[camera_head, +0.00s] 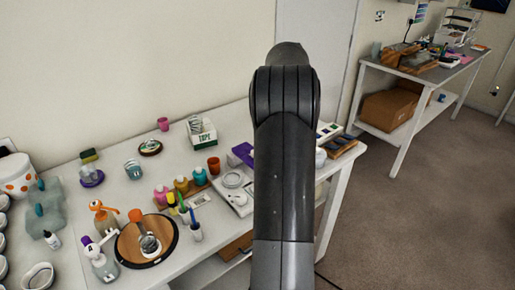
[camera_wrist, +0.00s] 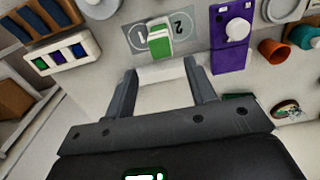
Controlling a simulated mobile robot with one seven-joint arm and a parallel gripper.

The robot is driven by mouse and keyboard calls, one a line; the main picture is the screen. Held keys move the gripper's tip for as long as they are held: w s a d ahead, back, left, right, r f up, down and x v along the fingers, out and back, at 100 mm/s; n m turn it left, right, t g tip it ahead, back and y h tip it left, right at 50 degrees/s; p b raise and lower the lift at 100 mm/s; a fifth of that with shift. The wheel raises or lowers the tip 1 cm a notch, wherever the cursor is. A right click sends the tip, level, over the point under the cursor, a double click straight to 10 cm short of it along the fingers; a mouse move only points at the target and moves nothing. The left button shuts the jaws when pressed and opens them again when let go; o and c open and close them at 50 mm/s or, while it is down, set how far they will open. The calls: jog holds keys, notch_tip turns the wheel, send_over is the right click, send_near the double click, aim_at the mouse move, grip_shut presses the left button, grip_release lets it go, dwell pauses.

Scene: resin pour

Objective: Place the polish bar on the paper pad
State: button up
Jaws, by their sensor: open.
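A green and white block (camera_wrist: 160,40), which looks like the polish bar, rests on a grey mat marked with circled 1 and 2 (camera_wrist: 181,24) in the wrist view. It lies just beyond my fingertips, apart from them. My gripper (camera_wrist: 161,72) is open, with nothing held between its fingers. In the head view my arm hides the gripper and this part of the bench.
A purple box (camera_wrist: 230,38) stands right of the mat, with an orange cup (camera_wrist: 271,50) beyond. A white tray of coloured blocks (camera_wrist: 62,55) is at left. In the head view, bottles, cups and a tape box (camera_head: 202,134) crowd the white bench (camera_head: 215,232).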

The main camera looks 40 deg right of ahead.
jog(key=s+a+r+t, duration=0.1)
jog(key=s+a+r, duration=0.15)
jog(key=a, duration=0.55)
jog(key=s+a+r+t, duration=0.1)
jog(key=a+r, duration=0.3)
jog(key=a, duration=0.5)
jog(key=s+a+r+t, duration=0.1)
jog(key=a+r, duration=0.2)
jog(key=a, duration=0.5)
jog(key=s+a+f+t, duration=0.1)
jog(key=s+a+f, duration=0.2)
jog(key=s+a, duration=0.6)
jog(key=s+a+f+t, duration=0.1)
jog(key=s+a+f, duration=0.2)
jog(key=s+a, duration=0.6)
jog(key=shift+s+a+t, duration=0.25)
jog(key=shift+a+t, duration=0.05)
jog(key=shift+a, duration=0.45)
jog(key=shift+r, duration=0.1)
